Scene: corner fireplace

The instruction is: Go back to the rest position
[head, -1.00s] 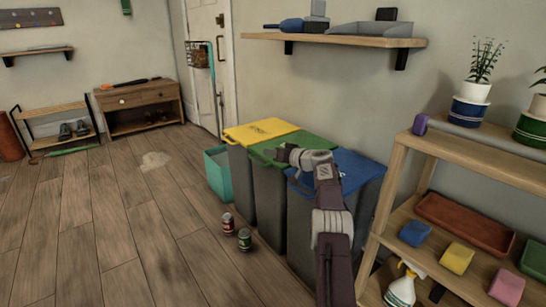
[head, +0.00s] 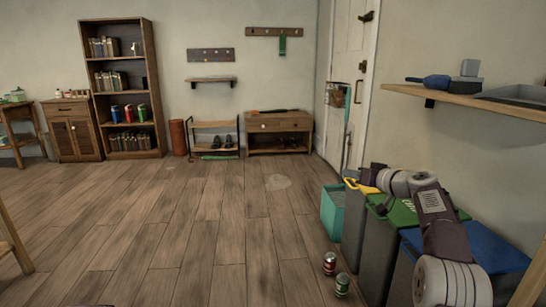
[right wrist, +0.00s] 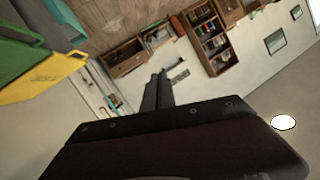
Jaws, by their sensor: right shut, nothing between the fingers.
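My right gripper (head: 374,171) is over the row of bins at the right of the head view. Its fingers are shut and empty; they show dark and pressed together in the right wrist view (right wrist: 156,92). My right arm is bent and comes in from the lower right, covering parts of the bins. My left gripper is not in view.
Bins with yellow (head: 361,187), green (head: 402,214) and blue (head: 470,248) lids stand along the right wall. A teal bin (head: 333,212), a red can (head: 329,263) and a green can (head: 342,285) are beside them. A wall shelf (head: 480,98) hangs above. The wooden floor is open.

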